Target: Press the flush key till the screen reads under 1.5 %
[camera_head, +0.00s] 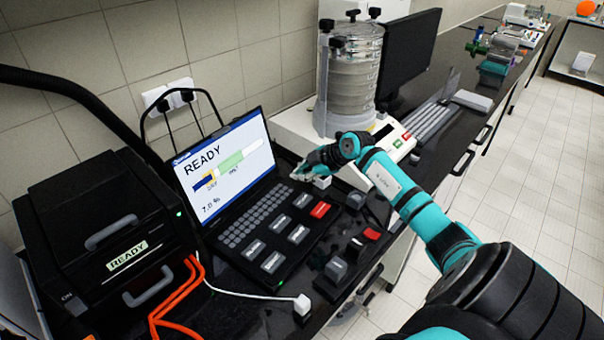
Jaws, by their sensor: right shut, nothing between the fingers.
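The screen (225,165) stands open beside the key panel. It reads READY, with a coloured bar and a figure that looks like 7.0 %. The key panel (236,262) has several labelled grey keys (299,234) and one red key (320,210). The labels are too small to read, so I cannot tell which is the flush key. My right gripper (300,174) is shut and empty, over the far right end of the panel, beyond the red key. I cannot tell whether its fingertips touch anything. My left gripper is out of view.
A black box (95,225) marked READY stands at left, with orange cables (178,300) in front. A sieve shaker (350,85) stands behind my right gripper. A monitor (412,50) is farther back.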

